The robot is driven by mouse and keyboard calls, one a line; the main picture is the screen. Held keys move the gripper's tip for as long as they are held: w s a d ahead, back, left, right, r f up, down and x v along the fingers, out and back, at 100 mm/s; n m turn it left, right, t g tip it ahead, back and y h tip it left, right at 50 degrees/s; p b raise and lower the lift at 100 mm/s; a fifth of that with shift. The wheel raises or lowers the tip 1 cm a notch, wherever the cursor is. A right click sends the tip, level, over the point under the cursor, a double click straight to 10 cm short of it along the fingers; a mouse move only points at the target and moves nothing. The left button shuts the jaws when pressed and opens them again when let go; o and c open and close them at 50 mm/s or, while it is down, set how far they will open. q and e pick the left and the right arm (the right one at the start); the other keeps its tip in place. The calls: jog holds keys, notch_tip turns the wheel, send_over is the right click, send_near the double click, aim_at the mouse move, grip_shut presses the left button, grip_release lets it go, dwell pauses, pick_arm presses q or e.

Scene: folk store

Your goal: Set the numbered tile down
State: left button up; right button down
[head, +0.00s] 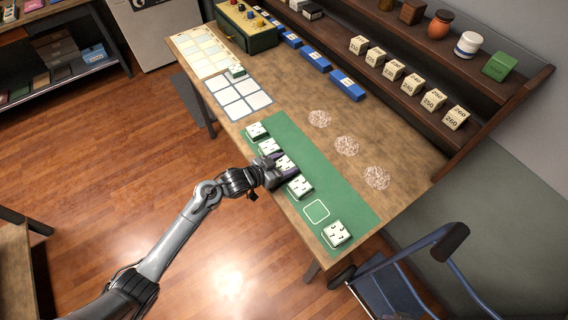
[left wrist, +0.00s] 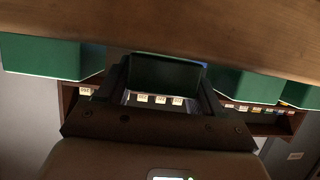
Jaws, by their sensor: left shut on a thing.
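Several white-topped, green-bodied tiles with dark marks lie in a row on the green mat (head: 352,207): the first (head: 256,130), the second (head: 269,147), the fourth (head: 300,187) and the near one (head: 337,234). My left gripper (head: 279,165) is at the third tile (head: 285,162), shut on it; the fingers partly cover it. In the left wrist view the held tile's dark green side (left wrist: 165,72) shows between the fingers, with a neighbouring green tile on each side. I cannot tell whether it touches the mat. My right gripper is not in view.
An empty white-outlined square (head: 316,211) lies between the fourth and near tiles. A white grid card (head: 243,95) and three speckled round patches (head: 347,146) are on the table. Numbered blocks (head: 411,84) stand on the back shelf.

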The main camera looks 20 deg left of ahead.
pick_arm(q)
jog(key=shift+f, duration=0.15)
jog(key=o, duration=1.2)
jog(key=shift+c, duration=0.2)
jog(key=shift+f+b, duration=0.2)
jog(key=shift+b, duration=0.45)
jog(key=p+v, duration=0.2)
jog(key=v, duration=0.9)
jog(key=s+d+n+g+y, duration=0.1)
jog(key=s+n+g+y, duration=0.3)
jog(key=s, duration=2.1)
jog(key=g+y, duration=0.2)
jog(key=g, duration=0.1)
jog(key=shift+g+y, duration=0.4)
